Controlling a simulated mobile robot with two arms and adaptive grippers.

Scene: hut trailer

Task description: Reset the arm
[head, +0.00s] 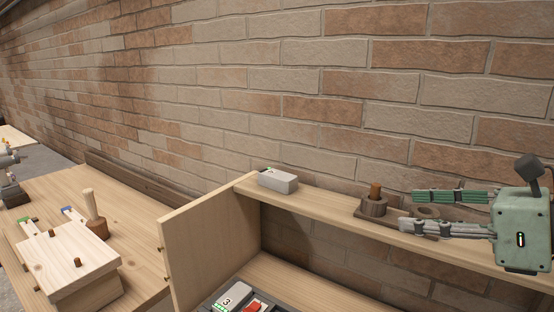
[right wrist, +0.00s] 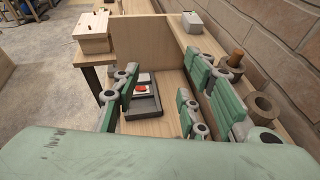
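My right gripper (head: 408,210) is at the right of the head view, its green body upright and its two grey-and-green fingers pointing left. It is open and holds nothing. In the right wrist view the two fingers (right wrist: 163,65) are spread apart, with the shelf unit's floor and a dark tray visible between them. My left gripper cannot be made out in either view.
A grey box (head: 278,181) sits on the wooden shelf (head: 325,202). Below is a dark tray (head: 268,299) with a white block marked 3 and a red part. A wooden box (head: 72,262) stands on the left table. A brick wall (head: 300,100) runs behind.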

